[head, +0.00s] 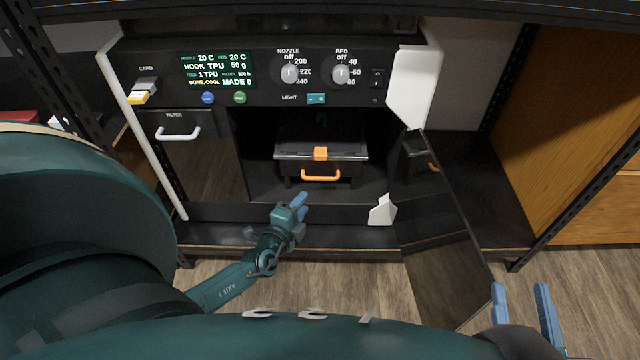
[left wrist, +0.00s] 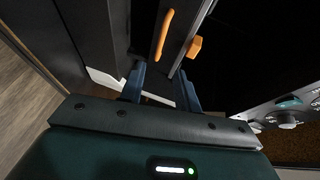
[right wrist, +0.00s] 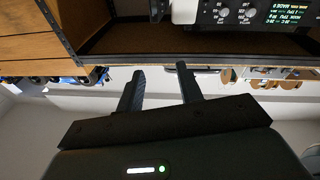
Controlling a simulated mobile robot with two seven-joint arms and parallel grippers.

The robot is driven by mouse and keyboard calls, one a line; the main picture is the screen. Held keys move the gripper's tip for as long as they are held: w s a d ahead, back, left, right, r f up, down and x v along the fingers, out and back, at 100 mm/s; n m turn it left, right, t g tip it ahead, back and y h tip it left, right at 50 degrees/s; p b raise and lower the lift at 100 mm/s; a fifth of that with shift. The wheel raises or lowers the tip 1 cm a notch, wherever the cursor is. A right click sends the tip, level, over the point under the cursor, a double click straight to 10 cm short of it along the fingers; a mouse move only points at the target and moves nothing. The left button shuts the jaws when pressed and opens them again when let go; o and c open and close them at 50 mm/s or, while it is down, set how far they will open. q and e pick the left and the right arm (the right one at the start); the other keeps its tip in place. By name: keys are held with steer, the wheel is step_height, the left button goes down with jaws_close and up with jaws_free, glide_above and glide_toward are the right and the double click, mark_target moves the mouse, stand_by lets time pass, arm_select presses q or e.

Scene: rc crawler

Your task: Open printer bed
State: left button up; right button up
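The printer (head: 290,120) stands on a black shelf, and its dark door (head: 440,235) is swung open to the right. Inside is the printer bed (head: 290,150), a dark drawer-like unit with a pale top edge. It has an orange latch (head: 320,153) at its top front and an orange bar handle (head: 321,176) below. My left gripper (head: 298,203) is in front of and below the handle, apart from it. The left wrist view shows its fingers (left wrist: 160,88) open and empty, with the handle (left wrist: 163,33) beyond. My right gripper (head: 524,302) is open and empty at the lower right.
The control panel (head: 270,75) with its green display and two knobs is above the opening. A filter drawer with a white handle (head: 178,134) is at the left. The open door stands between my right gripper and the chamber. A wooden panel (head: 570,130) bounds the right side.

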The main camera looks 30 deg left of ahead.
mark_target(320, 179)
arm_select(q)
steer(key=b+x, duration=0.3)
steer(key=x, duration=0.8)
steer(key=shift+b, duration=0.4)
arm_select(e)
steer(key=shift+a+f+m+y, duration=0.2)
steer(key=shift+a+m+y, duration=0.2)
steer(key=shift+m, duration=0.1)
arm_select(q)
steer(key=shift+c, duration=0.4)
jaws_close()
arm_select(e)
steer(key=shift+w+r, duration=0.1)
steer(key=shift+r, duration=0.05)
